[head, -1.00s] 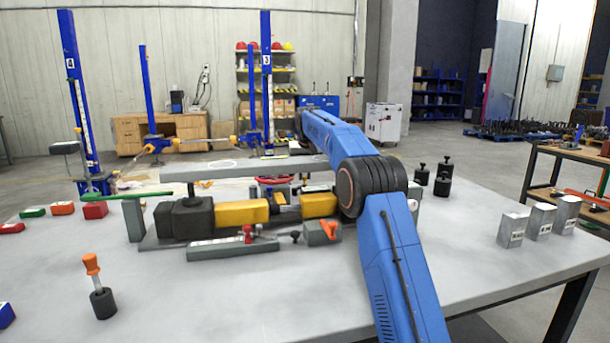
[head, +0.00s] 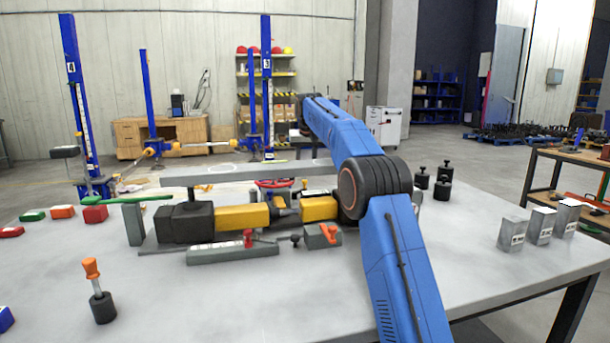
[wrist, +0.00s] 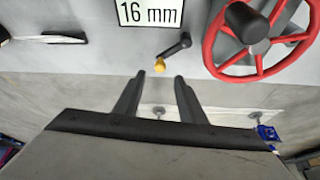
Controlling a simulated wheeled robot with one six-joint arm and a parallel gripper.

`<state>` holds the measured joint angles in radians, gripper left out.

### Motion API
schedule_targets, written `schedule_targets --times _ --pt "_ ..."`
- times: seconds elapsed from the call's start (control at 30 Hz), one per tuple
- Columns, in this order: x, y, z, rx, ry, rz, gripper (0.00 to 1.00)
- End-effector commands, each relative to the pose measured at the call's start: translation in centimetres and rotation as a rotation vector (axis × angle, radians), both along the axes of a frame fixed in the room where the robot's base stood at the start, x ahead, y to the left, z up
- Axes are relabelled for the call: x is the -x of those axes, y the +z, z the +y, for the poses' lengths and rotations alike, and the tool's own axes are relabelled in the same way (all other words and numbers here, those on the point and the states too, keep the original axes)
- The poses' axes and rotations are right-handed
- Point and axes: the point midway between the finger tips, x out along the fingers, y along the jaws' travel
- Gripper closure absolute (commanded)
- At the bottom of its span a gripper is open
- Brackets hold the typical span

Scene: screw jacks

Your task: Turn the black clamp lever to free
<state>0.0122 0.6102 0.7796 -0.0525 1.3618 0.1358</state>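A short black lever (wrist: 178,47) with a yellow knob (wrist: 159,64) at its end shows in the wrist view, on a grey surface below a "16 mm" label (wrist: 150,12). It looks like the clamp lever; I cannot make it out in the head view. My gripper (wrist: 159,76) has its two dark fingers spread apart with nothing between them. In the picture, the fingertips lie just below the yellow knob, apart from it; the depth gap is unclear.
A red handwheel (wrist: 255,38) sits close right of the lever; it also shows in the head view (head: 273,183). A long grey bar (head: 245,173) spans above the yellow-and-black fixture (head: 243,216). Black weights (head: 442,184) and grey blocks (head: 541,225) stand right.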

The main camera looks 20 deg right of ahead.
Motion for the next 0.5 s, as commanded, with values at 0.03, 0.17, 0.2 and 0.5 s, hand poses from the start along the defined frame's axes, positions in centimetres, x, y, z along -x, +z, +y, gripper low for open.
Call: schedule_targets --times 0.03,0.17,0.2,0.5 --pt "0.3 1.0 0.1 0.0 0.0 -0.003 0.63" --pt "1.3 3.4 0.2 0.0 0.0 -0.002 0.63" --pt "1.6 4.1 0.3 0.0 0.0 -0.002 0.63" --pt "3.4 8.6 0.5 0.0 0.0 -0.002 0.63"
